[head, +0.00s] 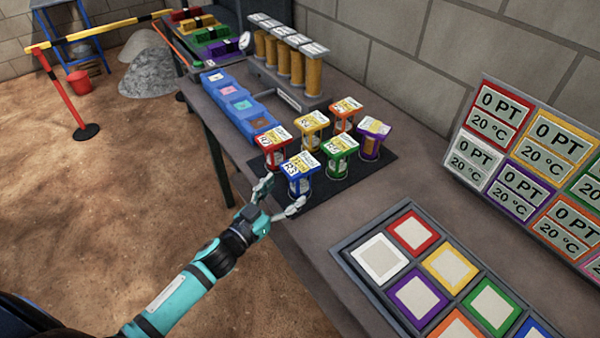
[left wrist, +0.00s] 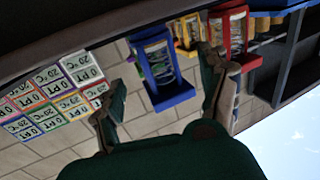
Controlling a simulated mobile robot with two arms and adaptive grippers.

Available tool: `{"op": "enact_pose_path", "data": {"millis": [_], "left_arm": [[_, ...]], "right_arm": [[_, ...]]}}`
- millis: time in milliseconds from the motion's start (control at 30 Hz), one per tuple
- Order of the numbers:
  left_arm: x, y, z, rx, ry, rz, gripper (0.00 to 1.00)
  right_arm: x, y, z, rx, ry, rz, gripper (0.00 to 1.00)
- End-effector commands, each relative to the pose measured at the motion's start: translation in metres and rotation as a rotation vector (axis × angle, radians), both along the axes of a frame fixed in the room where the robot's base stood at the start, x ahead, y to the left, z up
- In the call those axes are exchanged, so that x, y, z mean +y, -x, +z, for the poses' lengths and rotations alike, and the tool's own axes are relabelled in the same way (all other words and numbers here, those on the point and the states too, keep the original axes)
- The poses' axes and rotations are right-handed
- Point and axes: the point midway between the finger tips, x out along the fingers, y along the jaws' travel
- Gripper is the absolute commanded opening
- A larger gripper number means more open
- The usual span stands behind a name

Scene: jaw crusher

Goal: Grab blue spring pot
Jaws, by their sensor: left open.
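The blue spring pot (head: 301,184) stands upright at the near corner of a group of pots, with a yellow and white label on top. My left gripper (head: 281,196) is open just in front of it, fingers spread toward its near side, not closed on it. In the left wrist view, which looks upside down, the blue pot (left wrist: 158,68) shows its clear body and blue frame between the two spread fingers (left wrist: 157,80). Whether a finger touches it, I cannot tell. My right gripper is not in view.
Close by stand a red pot (head: 272,144), a green pot (head: 340,155), a purple pot (head: 373,140) and others on a dark mat (head: 375,177). A tray of coloured squares (head: 349,255) lies nearer on the table. Temperature displays (head: 516,185) stand at right.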

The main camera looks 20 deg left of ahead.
Motion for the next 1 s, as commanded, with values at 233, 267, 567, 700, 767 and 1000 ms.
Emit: {"op": "enact_pose_path", "data": {"millis": [233,267,567,700,767,1000], "left_arm": [[-0.007,-0.017,0.002,-0.001,-0.001,0.0,0.77],[-0.009,-0.021,0.002,0.0,0.0,0.0,0.77],[-0.024,-0.056,0.001,0.0,-0.001,-0.001,0.77],[-0.025,-0.058,0.0,0.0,-0.002,-0.001,0.77],[-0.025,-0.057,0.0,0.0,-0.002,-0.001,0.77],[-0.025,-0.057,0.0,0.0,-0.002,-0.001,0.54]], "right_arm": [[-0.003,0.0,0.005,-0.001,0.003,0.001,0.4],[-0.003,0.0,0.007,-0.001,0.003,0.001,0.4],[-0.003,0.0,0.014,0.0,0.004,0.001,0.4],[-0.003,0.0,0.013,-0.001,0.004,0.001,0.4],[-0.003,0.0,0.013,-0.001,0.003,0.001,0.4],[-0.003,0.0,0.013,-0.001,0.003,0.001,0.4]]}}
